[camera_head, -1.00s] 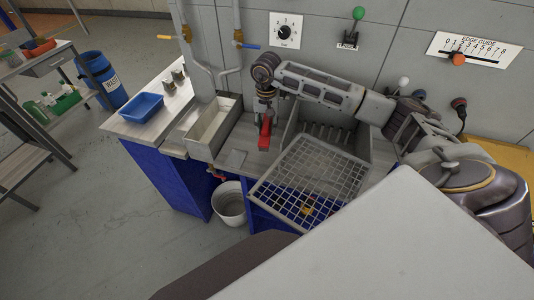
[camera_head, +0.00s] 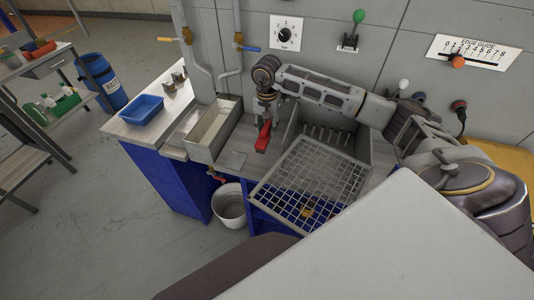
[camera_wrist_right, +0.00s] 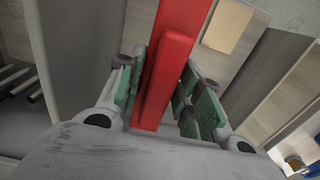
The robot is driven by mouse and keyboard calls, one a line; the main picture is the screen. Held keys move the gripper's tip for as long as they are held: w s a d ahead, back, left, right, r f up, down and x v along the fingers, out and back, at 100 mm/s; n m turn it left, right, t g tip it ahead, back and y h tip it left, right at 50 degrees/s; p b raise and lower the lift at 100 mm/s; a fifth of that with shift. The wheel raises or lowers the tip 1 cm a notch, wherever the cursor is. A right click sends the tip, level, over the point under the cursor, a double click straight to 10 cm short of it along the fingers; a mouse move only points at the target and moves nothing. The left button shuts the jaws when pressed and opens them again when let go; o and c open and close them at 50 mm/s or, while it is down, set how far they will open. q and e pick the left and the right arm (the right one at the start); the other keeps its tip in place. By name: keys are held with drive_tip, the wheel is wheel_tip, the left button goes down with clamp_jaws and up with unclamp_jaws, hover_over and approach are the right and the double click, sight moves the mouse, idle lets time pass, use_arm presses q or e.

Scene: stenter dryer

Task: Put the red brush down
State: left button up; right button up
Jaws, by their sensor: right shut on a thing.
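The red brush (camera_head: 263,136) hangs below my right gripper (camera_head: 264,116), over the counter between the metal trough and the slotted bin. My right gripper is shut on it. In the right wrist view the red brush (camera_wrist_right: 172,62) runs up and away between the green-padded fingers of the right gripper (camera_wrist_right: 165,95). Its bristles cannot be made out. I cannot tell whether its lower end touches the counter. My left gripper is not in view.
A metal trough (camera_head: 213,140) stands left of the brush, with a blue tray (camera_head: 141,109) further left. A slotted metal bin (camera_head: 360,142) and a wire grid (camera_head: 300,185) are to the right. A white bucket (camera_head: 229,205) stands below. A small flat plate (camera_head: 233,159) lies on the counter.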

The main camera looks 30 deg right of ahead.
drive_tip(key=shift+f+p, duration=0.65)
drive_tip(key=shift+f, duration=2.45)
drive_tip(key=shift+f, duration=0.15)
drive_tip(key=shift+f+p, duration=0.4)
drive_tip(key=shift+f, duration=1.35)
drive_tip(key=shift+f, duration=0.1)
drive_tip(key=o, duration=1.1)
drive_tip(key=shift+o, duration=0.2)
